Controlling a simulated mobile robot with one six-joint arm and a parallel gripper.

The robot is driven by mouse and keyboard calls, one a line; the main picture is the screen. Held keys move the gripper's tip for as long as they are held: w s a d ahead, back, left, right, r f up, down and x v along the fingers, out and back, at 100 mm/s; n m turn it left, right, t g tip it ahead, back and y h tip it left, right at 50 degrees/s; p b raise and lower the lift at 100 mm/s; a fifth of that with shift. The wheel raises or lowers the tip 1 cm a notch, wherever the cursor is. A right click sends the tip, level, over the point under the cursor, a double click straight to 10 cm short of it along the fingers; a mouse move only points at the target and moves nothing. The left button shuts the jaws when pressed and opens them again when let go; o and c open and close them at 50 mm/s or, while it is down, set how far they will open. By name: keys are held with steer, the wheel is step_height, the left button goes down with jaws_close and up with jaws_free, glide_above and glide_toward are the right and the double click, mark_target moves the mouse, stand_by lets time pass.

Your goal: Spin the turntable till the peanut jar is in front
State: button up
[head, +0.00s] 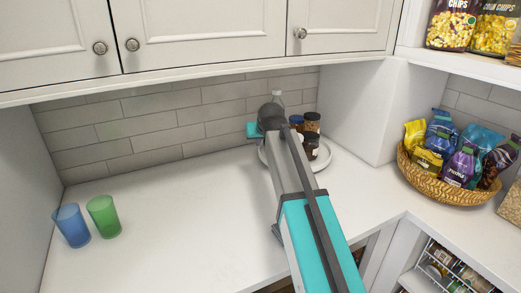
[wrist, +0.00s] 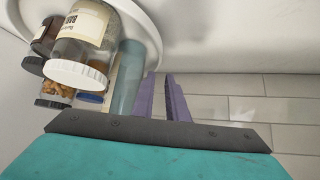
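The white turntable (head: 325,158) stands on the counter in the back corner, partly hidden behind my arm; its rim also shows in the wrist view (wrist: 150,30). It carries several jars. A brown-filled jar (head: 311,148) stands at its right. In the wrist view, a large clear jar (wrist: 85,35) has a white lid and a cream label, and a smaller jar (wrist: 57,90) holds orange-brown nut-like pieces. I cannot read which label says peanut. My gripper (wrist: 161,80) is empty, with a narrow gap between its purple fingers, beside a grey-blue cylinder (wrist: 126,75).
A blue cup (head: 71,225) and a green cup (head: 104,216) stand at the counter's left. A wicker basket (head: 445,188) of snack bags is at the right. The tiled wall (head: 160,125) is close behind my gripper. Cupboards hang above; the middle counter is clear.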

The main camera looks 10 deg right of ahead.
steer(key=p+x, duration=0.1)
steer(key=x, duration=1)
steer(key=shift+w+f+p, duration=0.1)
steer(key=shift+p, duration=0.2)
jaws_close()
stand_by(1.0)
